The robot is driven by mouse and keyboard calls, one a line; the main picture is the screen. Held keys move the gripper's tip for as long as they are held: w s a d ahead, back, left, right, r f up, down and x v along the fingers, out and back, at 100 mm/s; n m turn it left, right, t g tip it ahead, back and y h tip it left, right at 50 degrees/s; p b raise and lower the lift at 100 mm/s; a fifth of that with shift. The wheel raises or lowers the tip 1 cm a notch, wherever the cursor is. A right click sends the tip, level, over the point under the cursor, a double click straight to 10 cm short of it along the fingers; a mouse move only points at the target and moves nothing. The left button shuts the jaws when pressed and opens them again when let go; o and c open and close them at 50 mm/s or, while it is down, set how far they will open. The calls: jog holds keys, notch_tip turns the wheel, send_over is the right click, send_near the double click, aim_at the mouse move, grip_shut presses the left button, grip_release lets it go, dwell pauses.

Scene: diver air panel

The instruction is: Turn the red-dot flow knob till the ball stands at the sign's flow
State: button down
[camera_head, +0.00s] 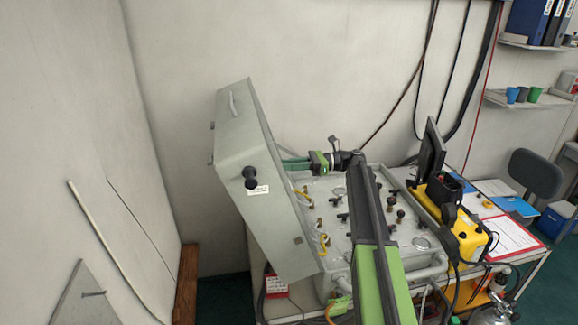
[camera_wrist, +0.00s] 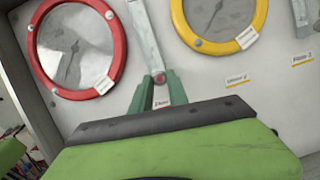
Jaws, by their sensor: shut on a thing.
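My gripper (camera_wrist: 160,88) is shut on the red-dot flow knob (camera_wrist: 160,78) in the wrist view, with a green finger on either side of it. Most of the knob is hidden between the fingers; its red dot shows. A narrow clear flow tube (camera_wrist: 145,36) rises above the knob, slightly tilted in the picture. I cannot make out the ball in it. In the head view my gripper (camera_head: 296,164) reaches behind the edge of the raised grey panel (camera_head: 250,130), so knob and tube are hidden there. I cannot tell which paper is the flow sign.
A red-rimmed gauge (camera_wrist: 122,48) lies left of the tube and a yellow-rimmed gauge (camera_wrist: 262,18) right of it. In the head view, fittings and yellow hoses (camera_head: 325,240) sit on the lower console. A yellow case (camera_head: 468,238) and a red-bordered sheet (camera_head: 503,235) lie to the right.

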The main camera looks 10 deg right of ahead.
jog(key=shift+w+n+g, duration=0.1)
jog(key=shift+n+g, duration=0.6)
jog(key=shift+n, duration=1.15)
jog(key=shift+w+n+g, duration=0.1)
jog(key=shift+n+g, duration=0.6)
jog(key=shift+n, duration=1.15)
jog(key=c, duration=1.3)
grip_release()
